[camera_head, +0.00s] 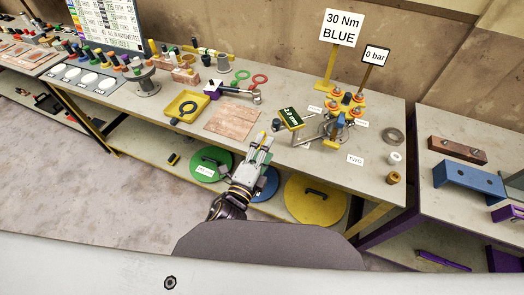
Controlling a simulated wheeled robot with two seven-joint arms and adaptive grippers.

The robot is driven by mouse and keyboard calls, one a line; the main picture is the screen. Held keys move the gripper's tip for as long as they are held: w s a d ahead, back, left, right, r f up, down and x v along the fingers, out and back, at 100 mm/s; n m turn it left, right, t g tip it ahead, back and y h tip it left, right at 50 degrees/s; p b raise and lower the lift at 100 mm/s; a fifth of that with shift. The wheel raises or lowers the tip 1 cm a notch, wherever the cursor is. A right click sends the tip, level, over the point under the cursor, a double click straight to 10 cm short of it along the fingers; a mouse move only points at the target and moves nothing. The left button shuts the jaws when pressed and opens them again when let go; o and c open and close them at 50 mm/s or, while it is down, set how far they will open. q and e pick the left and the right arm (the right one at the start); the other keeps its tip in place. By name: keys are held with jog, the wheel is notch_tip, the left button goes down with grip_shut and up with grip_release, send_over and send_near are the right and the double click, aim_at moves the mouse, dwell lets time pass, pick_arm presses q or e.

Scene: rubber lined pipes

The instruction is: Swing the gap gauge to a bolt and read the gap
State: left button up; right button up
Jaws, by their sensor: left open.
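The gap gauge shows as a dark green display reading "2.0 mm" (290,116), next to the flange assembly on the middle bench. The flange assembly (337,125) has a yellow top part and several orange-topped bolts, with small white labels around it. A thin grey arm lies on the bench between the display and the flange. My left gripper (262,142) is open at the bench's front edge, below and left of the gauge, apart from it and holding nothing. My right gripper is not in view.
Signs reading "30 Nm BLUE" (343,27) and "0 bar" (375,55) stand behind the flange. A copper-coloured sheet (232,119), a yellow tray (187,106) and a torque tool (232,91) lie left. A grey ring (393,136) lies right. Green and yellow discs sit on the lower shelf.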

pick_arm(q)
jog(key=shift+s+a, duration=0.15)
jog(key=shift+s, duration=0.2)
jog(key=shift+a, duration=0.1)
dwell(0.5)
